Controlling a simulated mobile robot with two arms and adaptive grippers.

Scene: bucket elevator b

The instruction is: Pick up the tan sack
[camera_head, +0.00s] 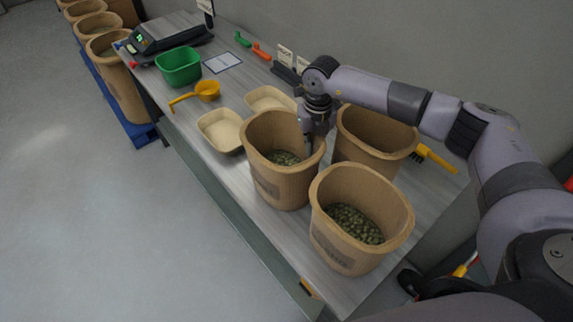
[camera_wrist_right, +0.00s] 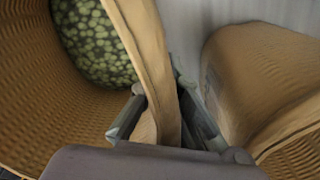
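Three tan sacks with open tops stand upright on the table. My right gripper (camera_head: 308,148) is at the right rim of the left sack (camera_head: 283,188), which holds green pellets. In the wrist view that sack's wall (camera_wrist_right: 150,50) passes between my two fingers (camera_wrist_right: 158,88), one on the inner side and one on the outer side. The fingers are apart, with no clear grip on the wall. The front sack (camera_head: 345,243) also holds green pellets. The back sack (camera_head: 365,150) stands close behind; its contents are hidden. My left gripper is out of view.
Two shallow tan trays (camera_head: 221,131), a yellow scoop (camera_head: 207,90), a green bin (camera_head: 180,67) and a scale (camera_head: 163,38) are on the table's left part. A yellow-handled brush (camera_head: 435,158) lies at the right. More sacks (camera_head: 118,90) stand on a blue pallet. The floor at left is clear.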

